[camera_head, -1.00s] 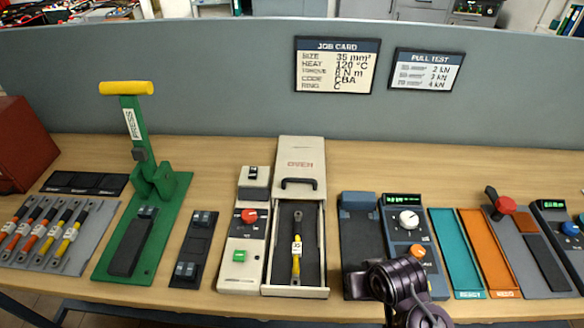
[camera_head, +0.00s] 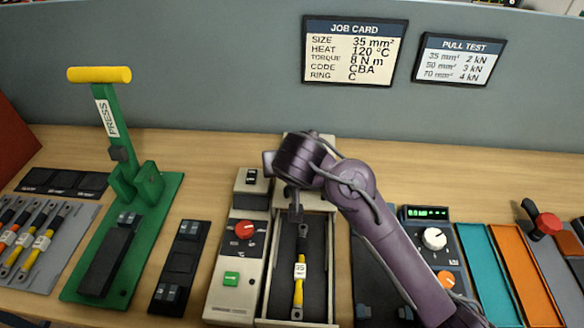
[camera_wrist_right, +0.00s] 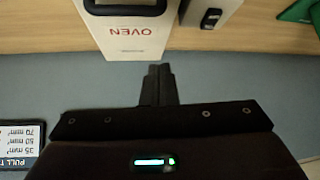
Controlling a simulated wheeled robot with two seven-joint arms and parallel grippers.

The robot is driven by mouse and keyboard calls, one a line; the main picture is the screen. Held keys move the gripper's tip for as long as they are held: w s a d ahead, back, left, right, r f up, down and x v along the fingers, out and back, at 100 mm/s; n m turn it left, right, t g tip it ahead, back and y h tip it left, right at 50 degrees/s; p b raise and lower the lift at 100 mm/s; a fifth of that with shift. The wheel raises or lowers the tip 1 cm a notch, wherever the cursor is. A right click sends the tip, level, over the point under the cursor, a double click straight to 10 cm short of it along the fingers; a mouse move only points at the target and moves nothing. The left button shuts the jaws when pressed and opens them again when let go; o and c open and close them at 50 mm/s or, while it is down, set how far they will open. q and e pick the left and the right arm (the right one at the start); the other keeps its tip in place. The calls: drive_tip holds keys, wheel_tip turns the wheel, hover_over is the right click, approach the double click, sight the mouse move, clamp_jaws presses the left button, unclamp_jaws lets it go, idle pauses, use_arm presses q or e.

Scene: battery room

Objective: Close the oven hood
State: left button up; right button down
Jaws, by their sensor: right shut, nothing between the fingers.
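The pale oven hood (camera_head: 331,138) is slid back behind the open oven bed (camera_head: 283,285) in the head view, mostly hidden by my right arm. In the bed lies a yellow-sleeved cable piece (camera_head: 299,280) with a "35" tag, uncovered. My right gripper (camera_head: 296,212) points down over the hood's front area; its fingers are shut and empty. In the right wrist view, the hood (camera_wrist_right: 138,42) shows its OVEN lettering upside down and its dark handle (camera_wrist_right: 125,6), with the shut fingertips (camera_wrist_right: 159,68) near the hood's edge. I cannot tell whether they touch it. My left gripper is out of view.
The oven's control panel (camera_head: 236,265), with red knob and green button, stands left of the bed. A green press (camera_head: 125,240) stands further left. A heater unit with a white dial (camera_head: 433,239) and coloured trays (camera_head: 523,265) stand right. A grey partition (camera_head: 210,80) rises behind.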

sight(290, 193)
drive_tip(key=x, duration=0.3)
drive_tip(key=shift+w+d+f, duration=0.1)
drive_tip(key=shift+w, duration=0.05)
drive_tip(key=x, duration=0.4)
drive_tip(key=shift+w+f+p, duration=0.3)
drive_tip(key=shift+w+f, duration=0.15)
drive_tip(key=shift+f, duration=0.15)
drive_tip(key=s+p, duration=0.1)
drive_tip(key=s, duration=0.2)
drive_tip(key=shift+d+f+p, duration=0.2)
drive_tip(key=shift+p, duration=0.15)
drive_tip(key=shift+s+d+f, duration=0.1)
drive_tip(key=shift+s+f, duration=0.05)
drive_tip(key=shift+s, duration=0.25)
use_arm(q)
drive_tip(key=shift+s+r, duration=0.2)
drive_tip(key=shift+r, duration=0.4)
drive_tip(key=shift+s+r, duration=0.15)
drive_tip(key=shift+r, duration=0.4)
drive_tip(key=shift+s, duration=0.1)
